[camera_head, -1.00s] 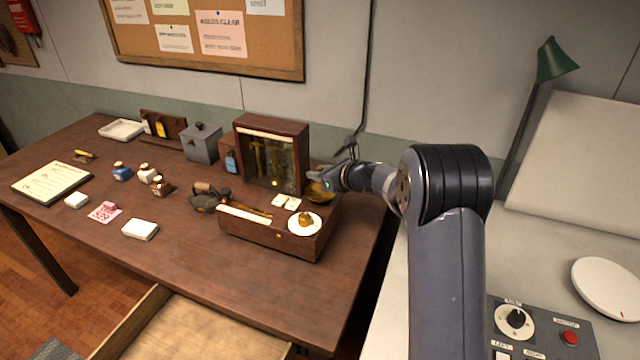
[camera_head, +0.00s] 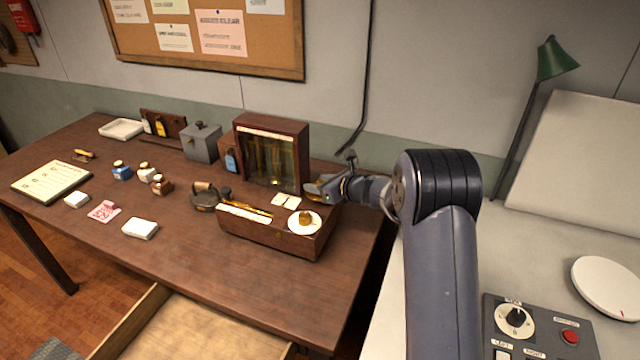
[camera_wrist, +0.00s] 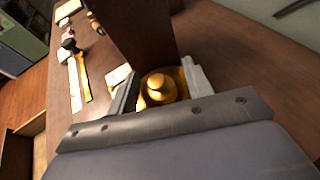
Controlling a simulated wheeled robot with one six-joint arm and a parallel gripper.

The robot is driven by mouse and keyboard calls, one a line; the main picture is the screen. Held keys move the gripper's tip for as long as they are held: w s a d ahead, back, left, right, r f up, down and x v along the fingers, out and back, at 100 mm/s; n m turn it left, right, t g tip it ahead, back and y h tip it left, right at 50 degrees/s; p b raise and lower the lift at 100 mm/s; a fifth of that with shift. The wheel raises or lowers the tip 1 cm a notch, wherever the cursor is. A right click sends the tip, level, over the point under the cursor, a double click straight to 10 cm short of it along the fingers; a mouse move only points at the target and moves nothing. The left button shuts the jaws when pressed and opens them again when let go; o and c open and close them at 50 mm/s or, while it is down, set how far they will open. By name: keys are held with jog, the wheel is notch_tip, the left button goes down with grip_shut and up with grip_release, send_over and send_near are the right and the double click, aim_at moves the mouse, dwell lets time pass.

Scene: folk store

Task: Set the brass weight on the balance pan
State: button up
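A small knobbed brass weight (camera_wrist: 158,90) stands between my fingers in the wrist view, with a wider brass balance pan (camera_wrist: 187,70) behind and below it. Another brass piece (camera_head: 305,217) sits on a white round dish (camera_head: 293,227) on the base.
The glass-fronted wooden case (camera_head: 270,125) stands just left of my gripper. A dark iron-like tool (camera_head: 203,200), small bottles (camera_head: 121,172) and a grey box (camera_head: 201,143) are farther left. The front of the brown table (camera_head: 230,290) is clear.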

jog(key=shift+r, duration=0.1)
jog(key=shift+d+r, duration=0.1)
jog(key=shift+r, duration=0.05)
jog(key=b+v, duration=0.2)
jog(key=v, duration=0.9)
jog(key=shift+s+d, duration=0.2)
jog(key=shift+s, duration=0.15)
jog(key=shift+r, duration=0.1)
